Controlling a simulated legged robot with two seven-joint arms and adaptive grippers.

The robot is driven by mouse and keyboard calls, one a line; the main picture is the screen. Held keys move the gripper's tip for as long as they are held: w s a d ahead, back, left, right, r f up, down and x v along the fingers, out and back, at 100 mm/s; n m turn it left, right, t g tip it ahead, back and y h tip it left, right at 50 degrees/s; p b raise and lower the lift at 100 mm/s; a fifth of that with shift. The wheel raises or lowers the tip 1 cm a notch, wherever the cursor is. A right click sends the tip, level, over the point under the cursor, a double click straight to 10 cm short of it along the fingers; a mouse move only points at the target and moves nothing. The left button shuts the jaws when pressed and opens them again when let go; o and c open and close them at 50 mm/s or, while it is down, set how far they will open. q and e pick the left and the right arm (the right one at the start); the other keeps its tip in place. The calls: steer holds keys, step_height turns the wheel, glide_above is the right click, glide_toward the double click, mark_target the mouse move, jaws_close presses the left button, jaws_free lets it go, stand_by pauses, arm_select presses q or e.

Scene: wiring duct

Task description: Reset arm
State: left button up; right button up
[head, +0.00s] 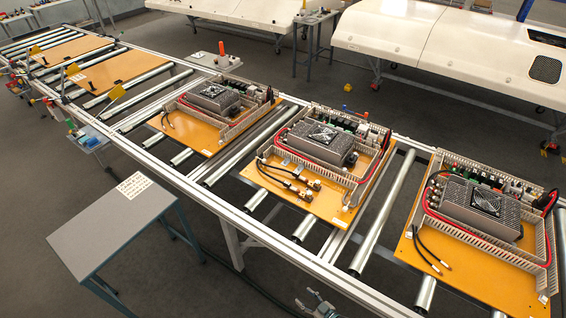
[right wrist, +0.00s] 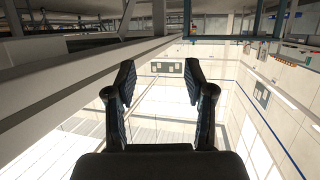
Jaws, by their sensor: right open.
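My right gripper (head: 318,304) shows only partly at the bottom edge of the head view, below the front rail of the conveyor and apart from it. In the right wrist view its two dark fingers (right wrist: 160,85) stand apart with nothing between them. My left gripper is in neither view. The middle orange board (head: 324,205) lies on the rollers and carries a grey power unit (head: 318,142), wiring ducts, a red cable and loose black leads. Similar boards lie to its left (head: 185,140) and right (head: 490,284).
The conveyor's front rail (head: 252,231) runs diagonally across the head view. A small grey table (head: 110,225) with a paper sheet stands at left. Bare wooden boards (head: 120,70) lie farther back. The floor between the grey table and my right gripper looks mostly clear.

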steer(key=s+d+f+m+g+h, duration=0.2)
steer(key=s+d+f+h, duration=0.2)
steer(key=s+d+f, duration=0.35)
steer(key=s+d+f+m+g+h, duration=0.1)
steer(key=s+d+f+m+h, duration=0.25)
steer(key=s+f, duration=0.6)
steer(key=s+d+f+g+h, duration=0.1)
steer(key=s+d+f+g, duration=0.1)
steer(key=s, duration=0.9)
steer(key=s+d+f+g+h+b, duration=0.1)
steer(key=s+f+g, duration=0.3)
steer(key=s, duration=0.7)
step_height(320, 180, down, 2)
steer(key=shift+s+d+f+m, duration=0.15)
steer(key=shift+s+d+m, duration=0.2)
steer(key=shift+d, duration=0.25)
steer(key=shift+w, duration=0.1)
